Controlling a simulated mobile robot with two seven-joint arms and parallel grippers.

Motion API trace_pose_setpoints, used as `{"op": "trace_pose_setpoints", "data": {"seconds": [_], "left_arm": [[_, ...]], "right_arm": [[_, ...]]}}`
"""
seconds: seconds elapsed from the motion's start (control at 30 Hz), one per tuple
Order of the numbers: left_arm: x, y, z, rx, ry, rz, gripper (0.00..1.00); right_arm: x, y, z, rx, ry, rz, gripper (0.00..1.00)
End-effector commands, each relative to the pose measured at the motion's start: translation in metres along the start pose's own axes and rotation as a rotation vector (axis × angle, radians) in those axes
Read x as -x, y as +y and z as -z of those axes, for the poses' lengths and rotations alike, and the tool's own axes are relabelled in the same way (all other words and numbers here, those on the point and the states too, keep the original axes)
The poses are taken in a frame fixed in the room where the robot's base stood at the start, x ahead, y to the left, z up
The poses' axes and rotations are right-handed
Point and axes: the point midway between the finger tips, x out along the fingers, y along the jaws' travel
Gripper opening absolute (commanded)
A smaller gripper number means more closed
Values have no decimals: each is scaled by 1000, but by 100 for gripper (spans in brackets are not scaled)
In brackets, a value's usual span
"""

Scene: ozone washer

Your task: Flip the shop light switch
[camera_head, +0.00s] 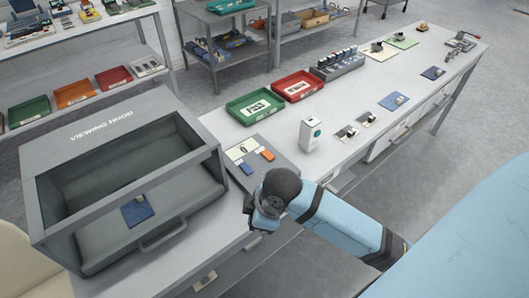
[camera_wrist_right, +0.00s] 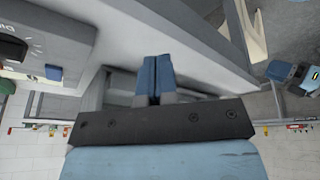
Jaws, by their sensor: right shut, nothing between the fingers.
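I cannot clearly make out a light switch. A small upright white box (camera_head: 311,134) with a green round mark stands on the workbench in the head view. Left of it, a flat grey panel (camera_head: 279,175) carries a blue piece, an orange piece and a pale plate with a dark mark. My right arm reaches in from the right, its wrist at the bench's front edge, beside the panel. Its fingers are unclear in the head view. In the right wrist view, my right gripper (camera_wrist_right: 155,68) has its blue fingers together, with nothing held. My left gripper is out of view.
A grey viewing hood (camera_head: 125,128) with a blue piece inside stands on the bench at left. Green (camera_head: 254,107) and red (camera_head: 298,86) trays sit behind the panel. Small parts lie along the bench to the right. Shelves stand behind; grey floor is open at right.

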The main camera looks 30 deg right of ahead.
Motion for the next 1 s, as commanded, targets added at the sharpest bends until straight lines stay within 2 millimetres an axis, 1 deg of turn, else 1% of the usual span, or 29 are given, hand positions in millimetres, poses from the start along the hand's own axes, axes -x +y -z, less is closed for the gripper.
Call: {"op": "trace_pose_setpoints", "data": {"seconds": [0.03, 0.1, 0.17, 0.37, 0.47, 0.57, 0.6, 0.7, 0.83, 0.9, 1.0], "left_arm": [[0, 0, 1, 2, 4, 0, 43], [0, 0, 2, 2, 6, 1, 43], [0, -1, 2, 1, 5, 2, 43], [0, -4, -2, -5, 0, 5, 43], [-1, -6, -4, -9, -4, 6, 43], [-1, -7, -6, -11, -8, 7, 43], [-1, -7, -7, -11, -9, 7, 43], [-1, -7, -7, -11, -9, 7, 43], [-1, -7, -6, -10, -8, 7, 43], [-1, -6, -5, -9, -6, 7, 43], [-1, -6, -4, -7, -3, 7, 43]], "right_arm": [[-1, 13, 8, 67, -13, 3, 0], [-2, 27, 17, 162, -33, 21, 0], [-2, 41, 24, 236, -51, 35, 0], [6, 96, 38, 451, -127, 75, 0], [16, 129, 41, 536, -167, 94, 0], [31, 163, 42, 605, -208, 114, 0], [38, 177, 42, 629, -222, 121, 0], [57, 209, 40, 673, -253, 141, 0], [79, 242, 36, 707, -278, 161, 0], [89, 254, 34, 718, -286, 170, 0], [97, 264, 32, 727, -291, 179, 0]]}}
